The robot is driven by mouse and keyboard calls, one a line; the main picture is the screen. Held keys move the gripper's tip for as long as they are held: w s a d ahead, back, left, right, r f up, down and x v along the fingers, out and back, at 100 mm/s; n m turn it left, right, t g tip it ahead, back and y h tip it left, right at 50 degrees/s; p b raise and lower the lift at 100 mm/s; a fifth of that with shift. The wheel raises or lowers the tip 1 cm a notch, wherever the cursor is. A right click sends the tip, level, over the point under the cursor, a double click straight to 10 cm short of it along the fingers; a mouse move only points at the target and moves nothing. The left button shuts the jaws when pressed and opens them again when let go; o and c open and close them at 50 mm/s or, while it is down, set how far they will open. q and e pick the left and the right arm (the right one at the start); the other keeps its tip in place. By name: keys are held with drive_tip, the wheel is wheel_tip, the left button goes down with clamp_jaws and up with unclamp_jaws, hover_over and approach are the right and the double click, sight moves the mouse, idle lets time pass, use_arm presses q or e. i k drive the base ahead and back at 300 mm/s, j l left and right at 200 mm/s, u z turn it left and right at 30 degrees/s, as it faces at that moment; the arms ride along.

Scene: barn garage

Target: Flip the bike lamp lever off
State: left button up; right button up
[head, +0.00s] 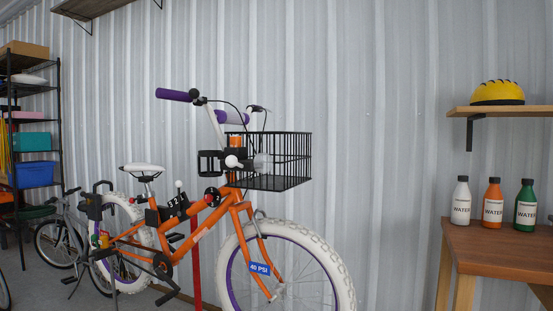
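An orange bike (207,221) with white tyres and purple grips stands side-on, its front wheel toward the right. At the handlebar, behind the black wire basket, is a small dark unit with a round white knob (231,161). A pale, clear-looking round part beside it, seen through the basket wires, looks like the bike lamp (262,161). Which part is the lamp's lever, and how it is set, I cannot tell at this size. Neither of my grippers is in view.
The wire basket (296,160) juts out at the front of the bike. A wooden table (500,246) with three bottles stands at right, under a shelf (520,111) holding a yellow helmet (497,93). A storage rack (58,120) and a smaller bike (60,240) are at left.

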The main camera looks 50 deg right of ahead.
sight(230, 161)
drive_tip(key=z, duration=1.3)
